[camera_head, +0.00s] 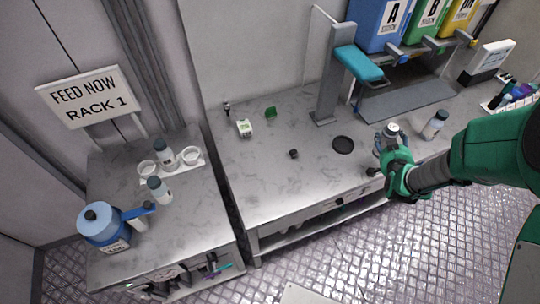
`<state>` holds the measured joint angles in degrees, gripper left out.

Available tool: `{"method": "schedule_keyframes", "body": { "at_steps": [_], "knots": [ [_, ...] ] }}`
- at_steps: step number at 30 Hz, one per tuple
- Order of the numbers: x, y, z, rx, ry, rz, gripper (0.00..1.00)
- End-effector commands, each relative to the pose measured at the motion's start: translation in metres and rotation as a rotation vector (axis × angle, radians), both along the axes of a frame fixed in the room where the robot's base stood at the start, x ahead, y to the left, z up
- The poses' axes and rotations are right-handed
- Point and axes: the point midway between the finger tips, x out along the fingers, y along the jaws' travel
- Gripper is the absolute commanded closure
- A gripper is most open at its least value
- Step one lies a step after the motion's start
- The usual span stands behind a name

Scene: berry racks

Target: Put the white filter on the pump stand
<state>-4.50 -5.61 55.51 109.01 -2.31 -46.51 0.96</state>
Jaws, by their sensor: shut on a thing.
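My gripper (389,152) is over the front right part of the long counter, shut on a small pale cylindrical thing (391,130) with a light grey top. It looks like a bottle or a filter; I cannot tell which, as green fingers and my arm hide its lower part. It looks about upright; I cannot tell if it touches the counter. A grey post (331,85) with a teal head (359,64) stands behind, to the left, and may be the pump stand. No other clear white filter shows.
A capped bottle (434,124) stands right of my gripper. A black disc (343,145) and a small dark knob (294,154) lie left of it. Coloured bins (380,22) stand behind. A side table (190,222) holds a blue jug (103,226) and bottles. The counter's front left is clear.

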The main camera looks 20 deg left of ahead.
Motion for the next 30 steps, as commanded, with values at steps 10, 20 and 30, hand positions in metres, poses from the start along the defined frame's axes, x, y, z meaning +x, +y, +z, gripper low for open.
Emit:
{"method": "schedule_keyframes", "body": {
  "at_steps": [10,20,30],
  "knots": [
    [-0.020,0.123,0.002,0.004,-0.005,0.215,0.75],
    [-0.059,0.233,0.002,0.007,-0.006,0.419,0.75],
    [-0.124,0.345,0.002,0.010,-0.004,0.645,0.75]
  ]
}}
